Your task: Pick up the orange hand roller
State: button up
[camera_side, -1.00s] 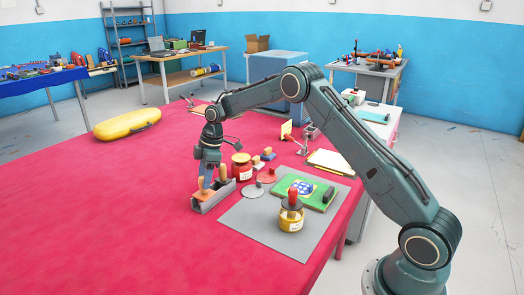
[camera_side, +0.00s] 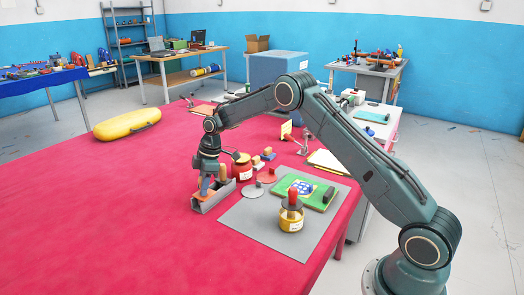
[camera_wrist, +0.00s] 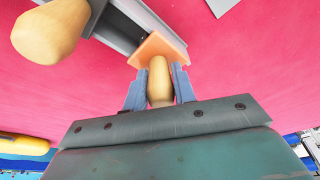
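The orange hand roller (camera_side: 205,193) stands in a grey rack (camera_side: 212,204) on the red table. In the wrist view its orange part (camera_wrist: 157,46) shows beyond its pale wooden handle (camera_wrist: 160,82). My gripper (camera_side: 207,184) is low over the rack, pointing down. In the wrist view my gripper's two blue-grey fingers (camera_wrist: 159,88) stand on either side of the handle. Narrow gaps seem to show near the fingertips, so they look open around it. A second wooden-handled tool (camera_wrist: 48,30) stands in the same rack, beside my gripper.
A red tin (camera_side: 242,168) stands just right of the rack. A grey mat (camera_side: 250,222) holds a yellow tin (camera_side: 291,222) with a red-handled tool and a green board (camera_side: 318,195). A yellow float (camera_side: 127,124) lies at the far left. The table's left and front are clear.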

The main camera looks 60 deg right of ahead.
grip_shut()
jog(key=shift+r, duration=0.1)
jog(key=shift+r, duration=4.95)
